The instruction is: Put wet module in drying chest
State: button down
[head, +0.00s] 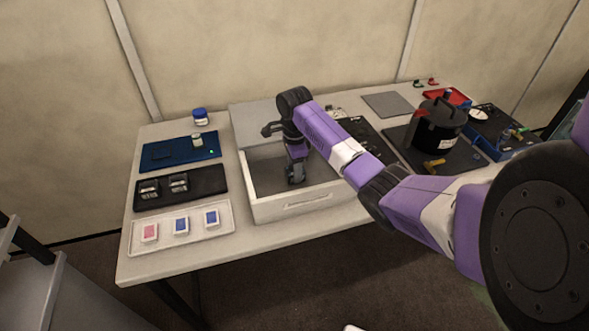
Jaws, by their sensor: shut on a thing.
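The open white box (300,207), which looks like the drying chest, stands at the middle of the table with a handle slot in its front wall. My gripper (296,178) points down inside it, near the middle of the grey floor. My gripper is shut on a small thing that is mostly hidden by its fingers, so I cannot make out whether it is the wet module. I cannot tell whether that thing touches the floor of the box.
Left of the box lie a blue mat (165,152) with a small jar, a black tray (207,183) with two small clear-topped items, and a white tray (137,240) with three coloured cards. A blue-lidded jar (200,117) stands behind. A black canister (437,128) stands on the right.

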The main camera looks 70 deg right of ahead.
jog(key=shift+f, duration=0.15)
jog(key=c, duration=0.7)
grip_release()
notch_tip(320, 180, up, 11)
jog(key=shift+f+p, duration=0.1)
jog(key=shift+p, duration=0.45)
jog(key=shift+r+p, duration=0.7)
jog(key=shift+r, duration=0.1)
